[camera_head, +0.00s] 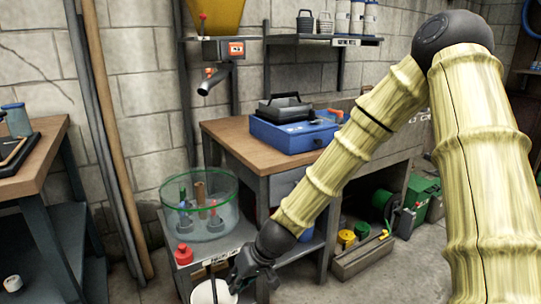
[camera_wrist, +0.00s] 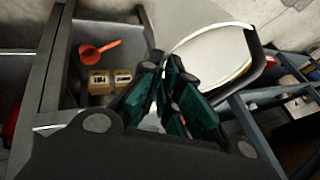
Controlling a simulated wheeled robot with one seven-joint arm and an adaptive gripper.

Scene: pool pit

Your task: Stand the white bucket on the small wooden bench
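The white bucket (camera_head: 203,296) is cut off by the bottom edge of the head view, with a dark upright bar across its mouth. My gripper (camera_head: 238,287) is low beside its right rim. In the wrist view a pale oval opening that looks like the bucket (camera_wrist: 215,50) lies just beyond my gripper (camera_wrist: 175,72). Its dark green finger pads are close together and overlap the oval's left edge. Whether they are shut or touch the rim is unclear. A low wooden piece (camera_head: 362,262), possibly the small bench, stands on the floor at right, with yellow pots at it.
A wooden-topped workbench (camera_head: 226,133) carries a blue toolbox (camera_head: 285,138). A glass tub (camera_head: 226,212) and a red bottle (camera_head: 184,254) stand on a lower shelf beside my gripper. Another table (camera_head: 40,165) is at left. Open floor lies at lower right.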

